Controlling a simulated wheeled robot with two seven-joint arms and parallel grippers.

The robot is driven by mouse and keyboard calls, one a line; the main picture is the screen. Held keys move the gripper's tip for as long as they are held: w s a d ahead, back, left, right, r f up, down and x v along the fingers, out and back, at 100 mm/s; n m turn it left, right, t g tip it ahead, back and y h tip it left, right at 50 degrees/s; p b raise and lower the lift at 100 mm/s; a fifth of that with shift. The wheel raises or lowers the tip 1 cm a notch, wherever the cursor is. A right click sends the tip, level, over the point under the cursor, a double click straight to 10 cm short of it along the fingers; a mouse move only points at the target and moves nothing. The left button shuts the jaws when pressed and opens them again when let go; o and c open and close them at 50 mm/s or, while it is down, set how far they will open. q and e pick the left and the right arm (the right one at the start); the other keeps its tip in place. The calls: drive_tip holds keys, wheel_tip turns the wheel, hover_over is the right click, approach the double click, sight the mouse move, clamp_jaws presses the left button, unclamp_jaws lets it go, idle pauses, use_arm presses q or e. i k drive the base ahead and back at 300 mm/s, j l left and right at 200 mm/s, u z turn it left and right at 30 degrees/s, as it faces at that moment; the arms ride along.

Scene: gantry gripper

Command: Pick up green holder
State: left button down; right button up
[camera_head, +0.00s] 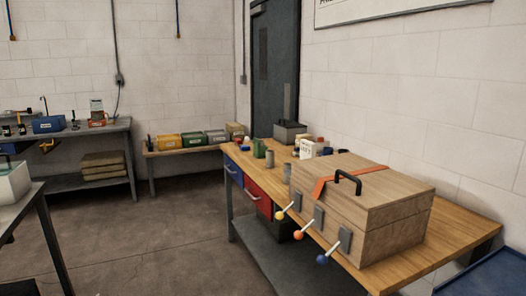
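A small green holder (259,149) stands on the wooden workbench (461,232), toward its far left end. A small dark cylinder stands just in front of it, close by; I cannot tell whether they touch. Neither of my grippers shows in the head view, so their state and distance from the holder are hidden.
A large wooden box (390,226) with a black handle and colored-knob levers fills the workbench's near part. A grey bin (290,132) stands behind the holder. The floor (150,235) left of the workbench is clear.

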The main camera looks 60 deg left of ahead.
sight(258, 152)
drive_tip(key=u, duration=2.1)
drive_tip(key=i+j+u, duration=0.2)
drive_tip(key=i, duration=0.2)
drive_tip(key=i+u, duration=0.2)
drive_tip(key=i, duration=0.25)
drive_tip(key=i+j+u, duration=0.1)
drive_tip(key=i+u, duration=0.15)
drive_tip(key=i, duration=1.15)
drive_tip(key=i+z, duration=0.3)
drive_tip(key=i+j+z, duration=0.5)
drive_tip(key=i+z, duration=0.15)
drive_tip(key=i, duration=0.2)
drive_tip(key=i+j+z, duration=0.3)
drive_tip(key=z, duration=0.2)
drive_tip(key=i+j+z, duration=0.2)
drive_tip(key=j+z, duration=0.3)
drive_tip(key=i+j+z, duration=0.15)
drive_tip(key=j+z, duration=0.2)
drive_tip(key=z, duration=0.15)
drive_tip(key=i+j+z, duration=0.1)
drive_tip(key=j+z, duration=0.25)
drive_tip(key=j, duration=0.25)
